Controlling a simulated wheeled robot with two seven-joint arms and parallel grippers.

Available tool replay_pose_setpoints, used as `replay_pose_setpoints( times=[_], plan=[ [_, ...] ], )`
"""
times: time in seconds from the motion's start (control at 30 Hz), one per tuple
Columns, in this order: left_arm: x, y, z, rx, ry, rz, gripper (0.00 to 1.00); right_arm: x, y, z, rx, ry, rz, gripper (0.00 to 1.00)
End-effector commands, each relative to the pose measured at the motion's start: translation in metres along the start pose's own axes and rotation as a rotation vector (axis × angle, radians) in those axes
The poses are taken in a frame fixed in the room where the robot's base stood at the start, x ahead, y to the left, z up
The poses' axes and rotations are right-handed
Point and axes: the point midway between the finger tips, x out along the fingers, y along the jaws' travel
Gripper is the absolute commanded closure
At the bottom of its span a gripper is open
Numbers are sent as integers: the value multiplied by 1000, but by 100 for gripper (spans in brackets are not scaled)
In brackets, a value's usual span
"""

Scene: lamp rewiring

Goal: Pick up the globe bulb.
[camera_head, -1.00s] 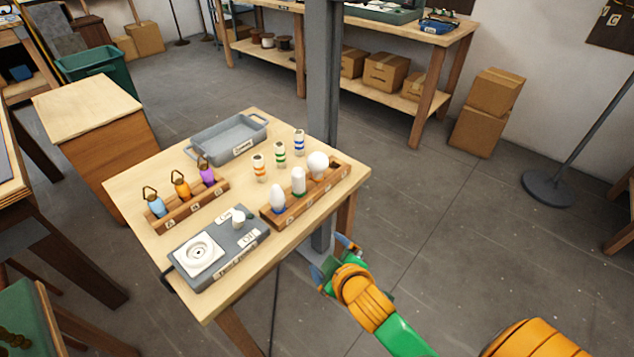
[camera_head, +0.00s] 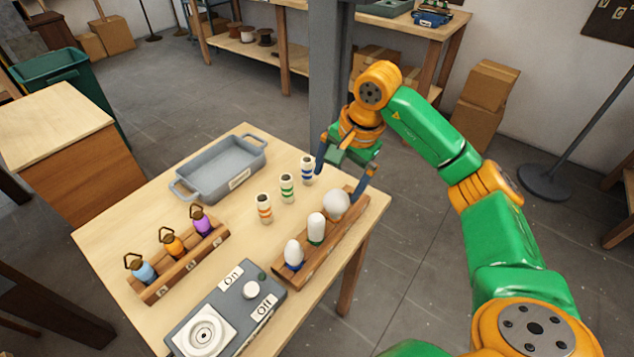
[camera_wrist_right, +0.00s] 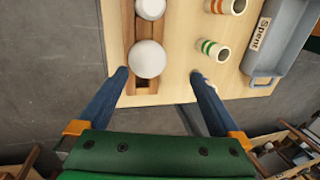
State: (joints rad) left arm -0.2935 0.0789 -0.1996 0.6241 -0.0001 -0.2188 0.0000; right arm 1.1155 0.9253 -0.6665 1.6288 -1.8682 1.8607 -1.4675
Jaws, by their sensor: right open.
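The white round globe bulb (camera_head: 336,203) stands upright at the far end of a wooden rack (camera_head: 312,262) on the table. It also shows in the right wrist view (camera_wrist_right: 147,59), just beyond my fingertips and closer to the left-hand finger. My right gripper (camera_head: 342,180) is open and empty, with its fingers pointing down above the rack's far end. In the right wrist view the gripper (camera_wrist_right: 159,74) has its two blue fingers spread wide. I cannot tell whether a finger touches the bulb. My left gripper is not in view.
Two other bulbs, a tubular one (camera_head: 316,228) and an egg-shaped one (camera_head: 294,253), share the rack. Banded sleeves, blue (camera_head: 307,170), green (camera_head: 287,188) and orange (camera_head: 264,208), stand close by. A grey tray (camera_head: 223,168), a lantern-like trio's rack (camera_head: 183,268) and a switch box (camera_head: 228,310) surround them.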

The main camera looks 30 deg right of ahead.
Motion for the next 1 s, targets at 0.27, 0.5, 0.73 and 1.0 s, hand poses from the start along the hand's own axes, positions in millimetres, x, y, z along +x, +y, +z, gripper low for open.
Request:
replay_pose_setpoints(
  times=[0.27, 0.5, 0.73, 1.0],
  plan=[
    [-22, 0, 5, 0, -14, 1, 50, 39, 7, -2, 0, 6, 19, 0],
    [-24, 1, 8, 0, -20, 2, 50, 69, 7, -2, -1, 8, 11, 0],
    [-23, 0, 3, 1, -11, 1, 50, 69, 7, -2, -1, 7, 10, 24],
    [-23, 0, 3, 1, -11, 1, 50, 68, 7, -2, -1, 7, 9, 90]
  ],
)
